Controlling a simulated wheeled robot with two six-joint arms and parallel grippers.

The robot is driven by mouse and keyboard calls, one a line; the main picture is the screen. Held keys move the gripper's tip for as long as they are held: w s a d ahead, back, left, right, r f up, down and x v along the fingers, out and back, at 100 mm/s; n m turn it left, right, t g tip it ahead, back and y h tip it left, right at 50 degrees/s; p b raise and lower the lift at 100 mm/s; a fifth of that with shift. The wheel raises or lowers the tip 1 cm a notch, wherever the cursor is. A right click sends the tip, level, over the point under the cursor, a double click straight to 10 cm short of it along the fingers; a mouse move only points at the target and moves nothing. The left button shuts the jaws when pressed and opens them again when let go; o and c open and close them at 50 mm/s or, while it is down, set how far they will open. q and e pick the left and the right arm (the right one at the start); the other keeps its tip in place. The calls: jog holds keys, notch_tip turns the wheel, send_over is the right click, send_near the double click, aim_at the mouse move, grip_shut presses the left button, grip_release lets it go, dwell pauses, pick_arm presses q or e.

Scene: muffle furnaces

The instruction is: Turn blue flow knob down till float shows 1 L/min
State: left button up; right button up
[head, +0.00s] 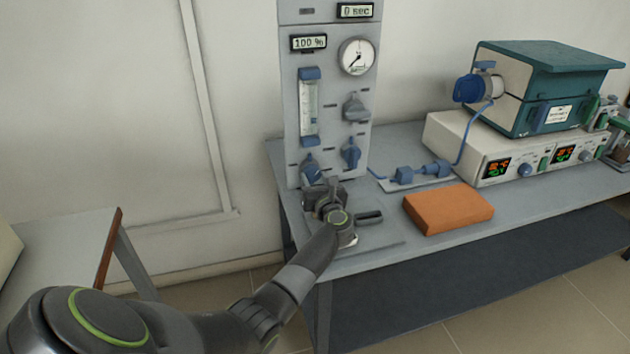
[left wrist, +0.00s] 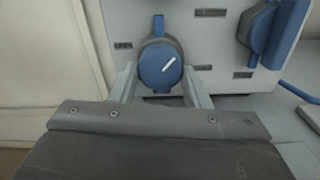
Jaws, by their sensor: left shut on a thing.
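The blue flow knob (head: 310,167) sits low on the left of the grey panel (head: 334,160), below the flowmeter tube (head: 309,107) with blue end caps. The float is too small to make out. My left gripper (head: 313,183) is at the knob, coming from below and in front. In the left wrist view the round blue knob (left wrist: 161,66) has a white pointer line tilted to the upper right. The left gripper's fingers (left wrist: 161,84) stand on either side of it, shut on it. My right gripper is in neither view.
A second blue knob (head: 351,154) is right beside, with a grey knob (head: 355,107) above. The panel has a round gauge (head: 357,57) and a 100 % display (head: 309,43). An orange block (head: 448,208) and a teal furnace (head: 547,85) stand to the right.

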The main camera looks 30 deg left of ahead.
pick_arm(q)
jog(key=shift+r+m+p, duration=0.15)
jog(key=shift+m+p, duration=0.45)
jog(key=shift+c, duration=0.4)
jog(key=shift+m+p, duration=0.45)
jog(key=shift+m, duration=0.45)
jog(key=shift+f, duration=0.2)
jog(key=o, duration=1)
jog(key=shift+s, duration=0.1)
jog(key=shift+s+d, duration=0.15)
jog(key=shift+d, duration=0.1)
jog(key=b+v, duration=0.1)
jog(key=v, duration=1.4)
jog(key=shift+s+d, duration=0.6)
